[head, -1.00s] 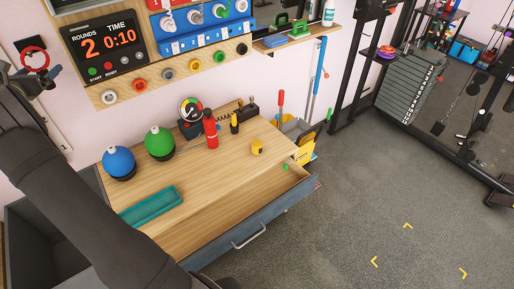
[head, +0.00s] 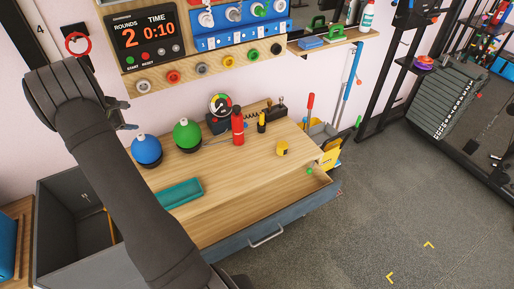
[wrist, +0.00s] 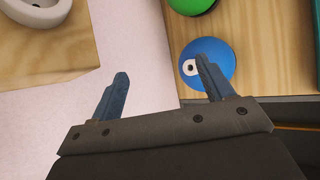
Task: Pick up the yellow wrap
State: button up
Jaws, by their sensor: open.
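The yellow wrap (head: 282,148) is a small yellow roll near the right end of the wooden bench top (head: 235,165), above the drawer side. It stands apart from the red bottle (head: 238,126) and the small yellow-and-black item (head: 262,122). My gripper (wrist: 162,75) is open and empty in the wrist view, with the blue ball (wrist: 208,68) just behind its right finger. In the head view my gripper is partly hidden by my arm, high at the left near the wall, far from the wrap. The wrap is not in the wrist view.
The blue ball and a green ball (head: 187,135) stand at the bench's left. A teal tray (head: 180,192) lies in front of them. An open drawer (head: 285,195) juts out at the front. A wall panel (head: 205,68) hangs above. Bench space around the wrap is mostly clear.

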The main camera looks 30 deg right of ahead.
jog(key=s+d+f+m+g+y, duration=0.2)
jog(key=s+d+f+m, duration=0.25)
jog(key=f, duration=0.25)
jog(key=s+d+f+m+g+y, duration=0.1)
jog(key=s+d+f+m+y, duration=0.2)
jog(key=f+m, duration=0.35)
jog(key=n+g+h, duration=0.3)
jog(key=n, duration=1)
send_near(282, 145)
jog(key=shift+t, duration=0.3)
jog(key=x, duration=0.6)
jog(key=shift+y, duration=0.3)
jog(key=shift+x, duration=2.7)
jog(key=shift+s+d, duration=0.1)
jog(key=shift+s, duration=0.05)
jog(key=shift+c, duration=0.2)
jog(key=c, duration=1)
